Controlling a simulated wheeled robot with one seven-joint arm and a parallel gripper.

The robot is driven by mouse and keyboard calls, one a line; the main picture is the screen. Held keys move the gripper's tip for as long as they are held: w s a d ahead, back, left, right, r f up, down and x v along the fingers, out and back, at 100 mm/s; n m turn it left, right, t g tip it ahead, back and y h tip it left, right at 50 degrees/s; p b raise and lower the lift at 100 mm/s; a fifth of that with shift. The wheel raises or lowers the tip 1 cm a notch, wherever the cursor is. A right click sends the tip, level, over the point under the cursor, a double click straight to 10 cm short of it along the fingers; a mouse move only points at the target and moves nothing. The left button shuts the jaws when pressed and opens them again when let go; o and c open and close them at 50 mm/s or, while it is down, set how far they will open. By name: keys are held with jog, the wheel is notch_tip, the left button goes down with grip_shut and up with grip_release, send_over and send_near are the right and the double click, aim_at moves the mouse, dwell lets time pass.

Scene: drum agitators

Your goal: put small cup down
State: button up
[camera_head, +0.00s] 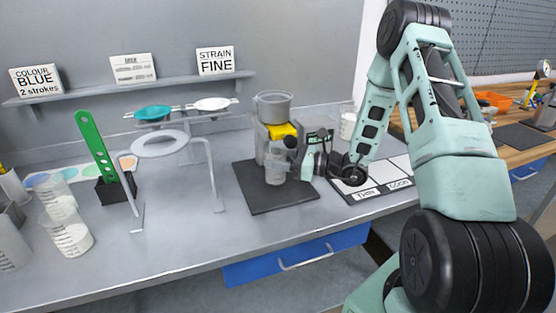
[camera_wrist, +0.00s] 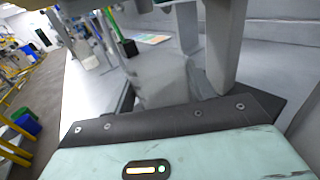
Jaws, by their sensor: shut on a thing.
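The small cup (camera_head: 276,174) is a translucent grey cup in the head view, just in front of the stand with the grey pot. My gripper (camera_head: 283,158) reaches in from the right and is shut on it. The cup looks upright at or just above the dark mat (camera_head: 268,198); I cannot tell whether it touches. In the wrist view the cup (camera_wrist: 160,78) is a pale shape beyond the gripper's palm, and the fingertips are not clear.
A grey pot (camera_head: 272,107) sits on the stand above a yellow part (camera_head: 283,131). A sieve stand (camera_head: 160,145) is to the left, with measuring cups (camera_head: 68,232) farther left. A labelled white board (camera_head: 385,178) lies right of the mat. The bench front is clear.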

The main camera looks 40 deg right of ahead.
jog(key=shift+f, duration=0.65)
jog(key=shift+f, duration=0.15)
jog(key=o, duration=1)
jog(key=shift+c, duration=0.2)
jog(key=shift+r, duration=0.3)
jog(key=b+v, duration=0.1)
jog(key=v, duration=0.6)
jog(key=b+v, duration=0.1)
jog(key=v, duration=0.2)
jog(key=shift+s+d+f+b, duration=0.15)
jog(key=shift+s+f+b, duration=0.1)
jog(key=shift+b, duration=0.1)
jog(key=shift+s+d+r, duration=0.1)
jog(key=shift+s+d, duration=0.35)
jog(key=shift+s, duration=0.1)
